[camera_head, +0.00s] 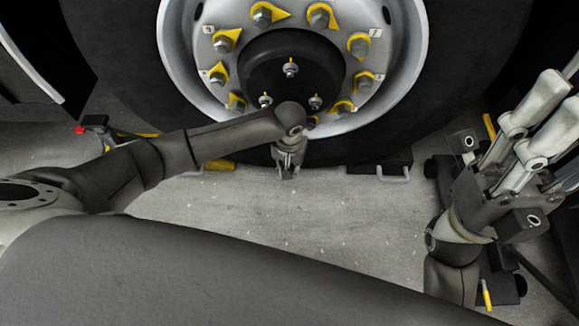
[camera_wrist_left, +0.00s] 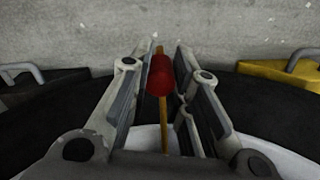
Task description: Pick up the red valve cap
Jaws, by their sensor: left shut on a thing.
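The red valve cap (camera_wrist_left: 160,76) is between the two fingers of my left gripper (camera_wrist_left: 166,62) in the left wrist view. The gripper is shut on it. A thin brass-coloured stem (camera_wrist_left: 163,122) lines up with the cap; I cannot tell whether they touch. In the head view my left gripper (camera_head: 287,172) hangs in front of the bottom of the wheel, and the cap cannot be made out there. My right gripper (camera_head: 545,110) is at the right, far from the cap, its fingers pointing up and right; its opening is unclear.
The large wheel has a pale rim (camera_head: 400,90), a dark hub (camera_head: 268,72) and several nuts with yellow pointers. Chocks, one yellow (camera_head: 219,165) and one dark (camera_head: 365,170), sit at the tyre. Wheeled dark equipment (camera_head: 510,288) is at the right. The grey floor (camera_head: 300,220) in front is clear.

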